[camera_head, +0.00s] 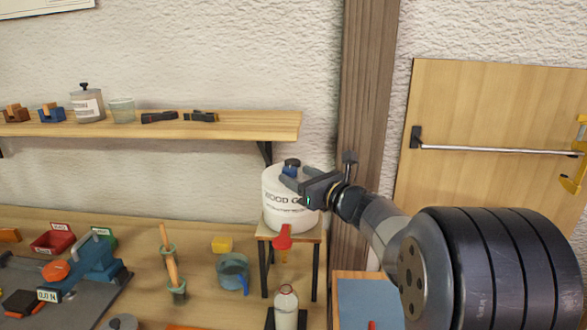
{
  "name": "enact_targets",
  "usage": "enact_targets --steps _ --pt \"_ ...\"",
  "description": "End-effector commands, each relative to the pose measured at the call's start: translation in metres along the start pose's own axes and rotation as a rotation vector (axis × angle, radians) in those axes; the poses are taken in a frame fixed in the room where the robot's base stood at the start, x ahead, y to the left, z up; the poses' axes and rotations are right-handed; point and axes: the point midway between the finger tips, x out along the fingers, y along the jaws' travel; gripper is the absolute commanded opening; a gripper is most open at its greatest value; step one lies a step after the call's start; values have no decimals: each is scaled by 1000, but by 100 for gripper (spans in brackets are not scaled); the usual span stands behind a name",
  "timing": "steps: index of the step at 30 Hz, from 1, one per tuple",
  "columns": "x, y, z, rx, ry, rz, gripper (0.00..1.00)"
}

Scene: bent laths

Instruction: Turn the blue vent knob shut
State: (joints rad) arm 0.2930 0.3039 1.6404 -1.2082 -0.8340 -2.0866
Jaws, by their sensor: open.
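The blue vent knob (291,164) is on top of a white glue container (278,203). The container stands upright on a small raised stand (263,232) and has a red tap (283,240) low on its front. My gripper (296,177) reaches in from the right and is open, its fingers at the container's top beside the knob in the picture. The fingers partly cover the container's upper right and the knob's lower part. I cannot tell whether they touch the knob or how far the knob is turned.
A wooden shelf (220,127) with small tools, a tin and a glass hangs at the back left. A white bottle (286,308) stands in front of the stand. A wooden post rises behind my gripper.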

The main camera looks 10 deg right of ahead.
Motion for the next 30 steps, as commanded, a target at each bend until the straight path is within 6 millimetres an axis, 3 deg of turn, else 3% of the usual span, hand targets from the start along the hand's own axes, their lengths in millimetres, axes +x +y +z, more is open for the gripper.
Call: enact_targets --steps 6,16,30 --pt "21 0 1 1 0 0 56" --pt "24 0 0 1 -1 -1 56" --pt "24 0 0 1 -1 -1 18"
